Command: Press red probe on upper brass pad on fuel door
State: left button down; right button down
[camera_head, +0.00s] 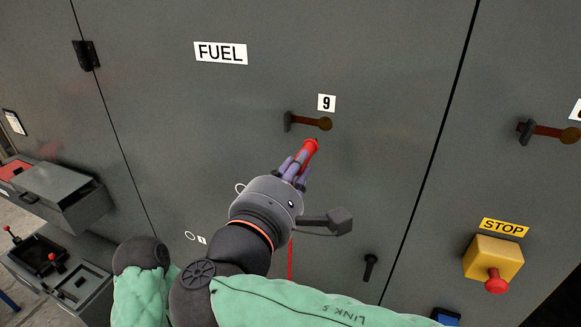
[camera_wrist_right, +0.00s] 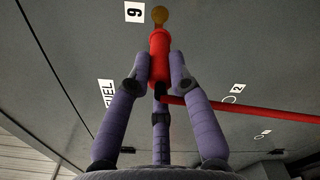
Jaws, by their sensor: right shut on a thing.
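The grey fuel door carries a FUEL label (camera_head: 220,53). A round brass pad (camera_head: 325,124) sits below the 9 label (camera_head: 326,102), at the right end of a dark bracket; it shows above the probe in the right wrist view (camera_wrist_right: 160,14). My right gripper (camera_head: 301,163) is shut on the red probe (camera_head: 309,149), its purple fingers around the probe's body (camera_wrist_right: 159,60). The probe's tip points up at the pad. In the wrist view the tip lines up with the pad; I cannot tell whether they touch. My left gripper is not in view.
A red cable (camera_wrist_right: 245,111) trails from the probe. A black door handle (camera_head: 370,267) and a yellow STOP box with red button (camera_head: 496,284) are at lower right. Another bracket with brass (camera_head: 556,131) is on the right door. Grey bins (camera_head: 60,190) stand at left.

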aim_at(310, 142)
jog(key=shift+x, duration=1.5)
jog(key=shift+p+x, duration=0.3)
jog(key=shift+x, duration=1.3)
jog(key=shift+w+d, duration=0.1)
jog(key=shift+w, duration=0.25)
jog(key=shift+b, duration=0.4)
jog(key=shift+w, duration=0.15)
jog(key=shift+d, duration=0.1)
